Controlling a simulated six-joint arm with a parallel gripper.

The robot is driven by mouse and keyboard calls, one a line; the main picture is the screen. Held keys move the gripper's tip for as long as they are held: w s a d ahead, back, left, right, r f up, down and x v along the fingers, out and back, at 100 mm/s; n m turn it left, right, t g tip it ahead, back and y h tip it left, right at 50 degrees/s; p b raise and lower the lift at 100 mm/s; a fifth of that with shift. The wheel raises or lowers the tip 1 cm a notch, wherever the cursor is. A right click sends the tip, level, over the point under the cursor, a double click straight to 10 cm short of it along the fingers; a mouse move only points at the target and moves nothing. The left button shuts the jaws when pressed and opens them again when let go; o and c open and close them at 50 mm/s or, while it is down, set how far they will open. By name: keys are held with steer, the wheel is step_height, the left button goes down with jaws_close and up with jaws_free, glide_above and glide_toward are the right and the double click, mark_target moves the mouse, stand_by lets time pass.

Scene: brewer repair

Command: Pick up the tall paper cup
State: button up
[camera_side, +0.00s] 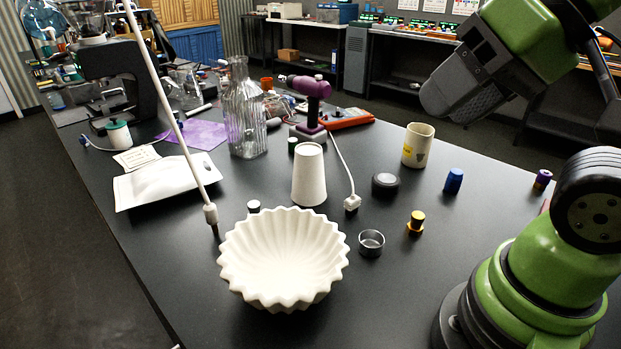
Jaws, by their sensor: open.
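The tall paper cup (309,178) is white and stands upside down on the black table, its narrow closed end up. It is just behind the white fluted bowl (283,258). My gripper (440,104) is a dark grey shape at the upper right, on the end of my green arm. It is raised above the table, well to the right of the cup and apart from it. It is open, and I see nothing in it. Its fingertips are hard to make out from this side.
A thin white rod (166,100) leans left of the cup. A glass bottle (243,115) and purple tool (309,92) stand behind. A white cable (345,178), black puck (385,184), metal ring (371,242) and beige mug (417,146) lie to the right.

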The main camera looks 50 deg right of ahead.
steer(key=o, duration=1.1)
steer(key=shift+w, duration=0.1)
steer(key=m+g+h, duration=0.4)
steer(key=m+h, duration=0.2)
steer(key=m, duration=0.1)
glide_above(308, 151)
steer(key=s+a, duration=0.4)
step_height(308, 151, down, 12)
steer(key=shift+h, duration=0.5)
steer(key=x, duration=0.4)
steer(key=w+x, duration=0.1)
steer(key=x, duration=0.2)
steer(key=shift+a, duration=0.3)
steer(key=shift+x, duration=2.75)
